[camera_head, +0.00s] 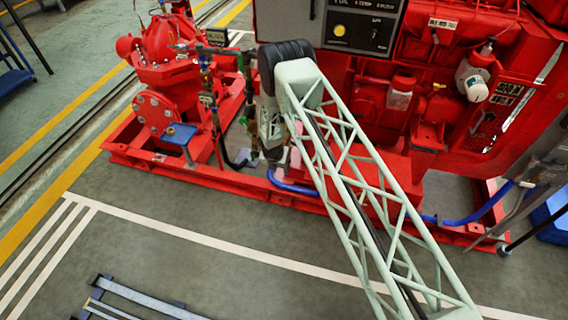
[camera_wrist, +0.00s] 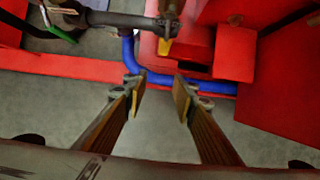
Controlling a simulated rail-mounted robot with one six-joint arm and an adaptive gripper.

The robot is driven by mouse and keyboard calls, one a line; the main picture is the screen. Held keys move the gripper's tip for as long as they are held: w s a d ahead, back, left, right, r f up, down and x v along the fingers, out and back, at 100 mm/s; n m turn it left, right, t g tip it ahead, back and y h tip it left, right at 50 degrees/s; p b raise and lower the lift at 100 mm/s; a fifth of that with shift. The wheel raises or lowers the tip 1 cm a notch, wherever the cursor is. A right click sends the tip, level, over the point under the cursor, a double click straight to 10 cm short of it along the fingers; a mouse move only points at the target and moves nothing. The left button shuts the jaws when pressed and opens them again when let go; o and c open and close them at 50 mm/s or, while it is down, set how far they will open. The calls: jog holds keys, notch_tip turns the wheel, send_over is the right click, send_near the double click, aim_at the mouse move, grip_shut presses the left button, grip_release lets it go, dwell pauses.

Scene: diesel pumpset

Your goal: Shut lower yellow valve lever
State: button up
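A small yellow piece (camera_wrist: 165,47), which looks like the lower valve lever, shows end-on at the upper middle of the wrist view. It sits at the end of a grey fitting (camera_wrist: 170,14). My gripper (camera_wrist: 157,83) is open, its two fingers apart with nothing between them. The yellow piece lies just beyond the fingertips, roughly centred on the gap and apart from both. In the head view my gripper (camera_head: 271,153) is small and dark beside the pump's pipework, partly hidden by my wrist. I cannot make out the yellow lever there.
A blue hose (camera_wrist: 145,76) runs behind the fingertips. A green handle (camera_wrist: 46,16) and a dark horizontal pipe (camera_wrist: 125,20) are at the upper left. Red blocks (camera_wrist: 236,52) stand close on the right. The red base frame (camera_head: 230,182) borders open grey floor (camera_head: 200,262).

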jog(key=shift+w+d+f+b, duration=0.2)
jog(key=shift+w+f, duration=0.25)
jog(key=shift+w, duration=0.7)
jog(key=shift+w+d+f+b, duration=0.15)
jog(key=shift+w+d+f, duration=0.25)
jog(key=shift+w, duration=0.8)
jog(key=shift+w+d+f+b, duration=0.15)
jog(key=shift+w+f, duration=0.4)
jog(key=shift+w, duration=0.6)
jog(key=shift+c, duration=0.2)
grip_shut()
